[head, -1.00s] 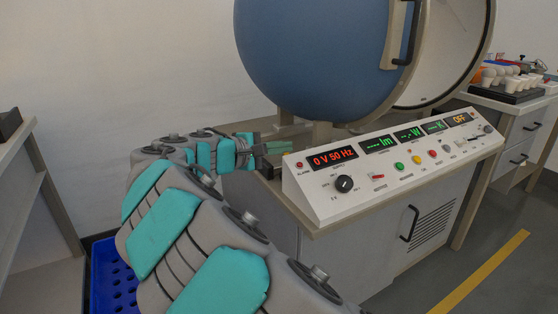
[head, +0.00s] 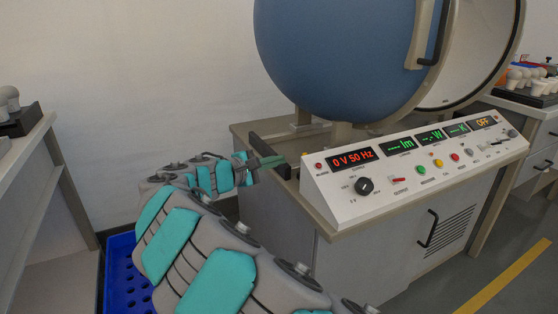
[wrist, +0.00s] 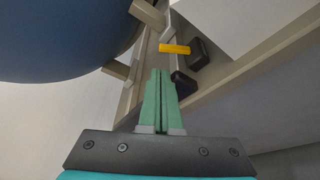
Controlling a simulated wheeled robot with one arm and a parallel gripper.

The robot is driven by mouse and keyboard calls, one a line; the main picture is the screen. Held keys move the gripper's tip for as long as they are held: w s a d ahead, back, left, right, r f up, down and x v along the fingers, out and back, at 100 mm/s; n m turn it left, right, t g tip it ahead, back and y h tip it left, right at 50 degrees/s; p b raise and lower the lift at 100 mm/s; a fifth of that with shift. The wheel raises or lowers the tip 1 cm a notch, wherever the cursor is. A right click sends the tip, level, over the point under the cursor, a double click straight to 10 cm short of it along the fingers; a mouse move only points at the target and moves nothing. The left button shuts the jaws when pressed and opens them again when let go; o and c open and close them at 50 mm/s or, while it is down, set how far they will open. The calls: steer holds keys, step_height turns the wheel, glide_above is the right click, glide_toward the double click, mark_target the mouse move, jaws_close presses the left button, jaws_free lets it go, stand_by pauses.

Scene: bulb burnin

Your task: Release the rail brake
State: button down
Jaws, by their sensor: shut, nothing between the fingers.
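My gripper (head: 272,161) is at the left end of the bench, beside the control console (head: 415,170). Its green fingers are shut and empty; they also show in the wrist view (wrist: 160,72). In the wrist view a small yellow bar (wrist: 174,48) lies ahead of the fingertips, with a black block (wrist: 198,53) to its right. Another black piece (wrist: 183,84) is just right of the fingertips. In the head view a dark bar (head: 268,138) shows just behind the gripper. I cannot tell for sure which part is the rail brake. The fingertips appear apart from the yellow bar.
The large blue sphere (head: 345,50) with its open lid hangs over the bench. The console carries lit displays, a black knob (head: 364,186) and coloured buttons. A blue crate (head: 120,280) stands on the floor at left. A side table (head: 45,160) is further left.

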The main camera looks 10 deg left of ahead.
mark_target(297, 167)
steer(key=x, duration=0.8)
steer(key=shift+s+f, duration=0.1)
